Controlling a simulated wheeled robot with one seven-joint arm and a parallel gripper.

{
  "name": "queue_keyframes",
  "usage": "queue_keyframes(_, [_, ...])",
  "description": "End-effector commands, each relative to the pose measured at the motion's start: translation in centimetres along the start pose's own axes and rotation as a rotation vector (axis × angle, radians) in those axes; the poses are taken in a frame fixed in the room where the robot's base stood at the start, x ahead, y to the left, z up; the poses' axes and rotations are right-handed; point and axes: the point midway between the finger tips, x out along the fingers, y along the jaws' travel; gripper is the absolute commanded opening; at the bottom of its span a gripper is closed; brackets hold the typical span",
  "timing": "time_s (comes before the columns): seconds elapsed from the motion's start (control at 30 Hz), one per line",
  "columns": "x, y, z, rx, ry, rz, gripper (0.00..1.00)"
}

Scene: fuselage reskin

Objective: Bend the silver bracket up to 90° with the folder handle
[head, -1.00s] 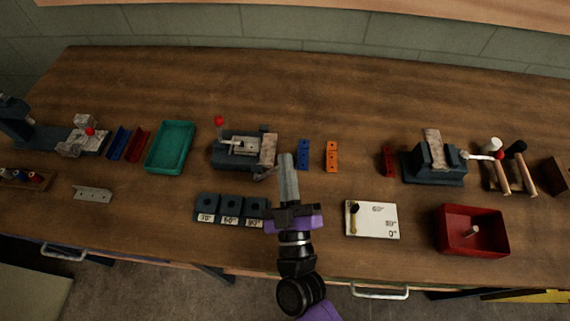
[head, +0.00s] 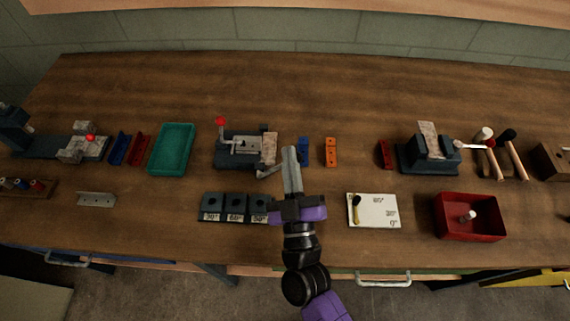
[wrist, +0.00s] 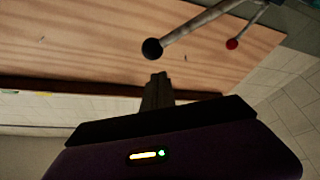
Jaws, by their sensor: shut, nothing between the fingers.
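The folder (head: 236,161) stands on the bench left of centre, with a red-knobbed lever (head: 220,121) at its upper left. A light silver piece, seemingly the bracket (head: 244,145), lies on its bed and looks flat; its angle is hard to tell. A grey handle (head: 266,173) sticks out at the folder's lower right. In the wrist view a rod with a black ball (wrist: 152,48) shows just beyond my fingertips, apparently this handle. My gripper (head: 290,150) is shut and empty, just right of the folder. It also shows in the wrist view (wrist: 159,78).
Blue (head: 304,151) and orange (head: 331,152) blocks stand right of my gripper. Labelled dark blocks (head: 234,207) and a white board (head: 384,211) are nearer the front edge. A grey holed angle piece (head: 97,199) lies at left. The bench behind the folder is clear.

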Motion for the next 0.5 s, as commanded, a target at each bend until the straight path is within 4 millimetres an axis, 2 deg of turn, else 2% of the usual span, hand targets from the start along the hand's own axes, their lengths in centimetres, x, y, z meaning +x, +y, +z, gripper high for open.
queue_keyframes(0.03, [1.0, 0.8, -1.0, -0.001, 0.004, 0.004, 0.00])
queue_keyframes(0.07, [0.6, 0.8, -0.8, -0.002, 0.003, 0.002, 0.00])
queue_keyframes(0.1, [-0.6, 0.5, -0.2, -0.001, 0.002, 0.001, 0.00])
queue_keyframes(0.2, [-2.6, 0.4, -0.3, -0.001, 0.004, 0.001, 0.00])
queue_keyframes(0.5, [-7.7, 0.5, -0.6, 0.000, 0.009, 0.001, 0.00])
